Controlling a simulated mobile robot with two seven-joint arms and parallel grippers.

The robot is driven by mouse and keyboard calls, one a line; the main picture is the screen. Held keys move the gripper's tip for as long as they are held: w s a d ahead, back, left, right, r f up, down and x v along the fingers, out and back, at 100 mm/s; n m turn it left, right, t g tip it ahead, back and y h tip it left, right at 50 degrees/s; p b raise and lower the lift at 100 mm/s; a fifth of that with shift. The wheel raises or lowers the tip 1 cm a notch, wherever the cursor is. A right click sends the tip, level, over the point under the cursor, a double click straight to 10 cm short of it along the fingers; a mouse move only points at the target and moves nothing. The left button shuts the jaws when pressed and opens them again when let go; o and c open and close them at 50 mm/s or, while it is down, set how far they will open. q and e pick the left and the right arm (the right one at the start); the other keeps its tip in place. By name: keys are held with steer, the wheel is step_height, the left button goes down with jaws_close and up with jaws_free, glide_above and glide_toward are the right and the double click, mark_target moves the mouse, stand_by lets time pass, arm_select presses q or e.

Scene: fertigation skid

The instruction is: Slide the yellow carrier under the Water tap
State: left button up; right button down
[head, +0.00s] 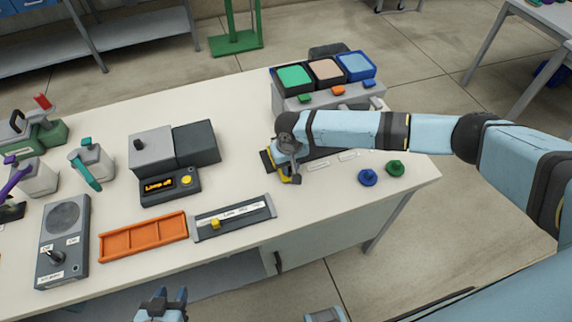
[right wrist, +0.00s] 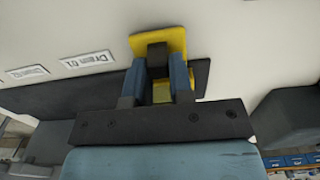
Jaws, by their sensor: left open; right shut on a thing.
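The yellow carrier (head: 296,178) sits at the left end of a dark rail on the table, below a grey dispenser (head: 293,103) with green, beige and blue bins. My right gripper (head: 288,160) is shut on the carrier. The right wrist view shows both fingers around a dark post on the yellow carrier (right wrist: 143,44). Small green, orange and blue tap handles are on the dispenser front; I cannot tell which is Water. My arm hides much of the rail. My left gripper (head: 172,301) is open and empty at the front edge.
An orange tray (head: 143,237) and a slider strip (head: 234,216) lie at the front. A grey device with display (head: 170,187) stands left of the carrier, with clear table between.

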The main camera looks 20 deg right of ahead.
steer(key=d+p, duration=0.2)
steer(key=d, duration=0.5)
steer(key=d+p, duration=0.3)
steer(key=d, duration=0.4)
steer(key=shift+w+d+r, duration=0.2)
steer(key=shift+d, duration=0.1)
steer(key=d, duration=1.1)
steer(key=d+p, duration=0.1)
steer(key=d, duration=0.4)
steer(key=shift+w+d+f, duration=0.15)
steer(key=shift+w+d, duration=0.1)
steer(key=shift+w, duration=0.1)
steer(key=shift+d, duration=0.7)
steer(key=shift+w+d, duration=0.1)
steer(key=c, duration=1.3)
jaws_free()
steer(key=o, duration=0.3)
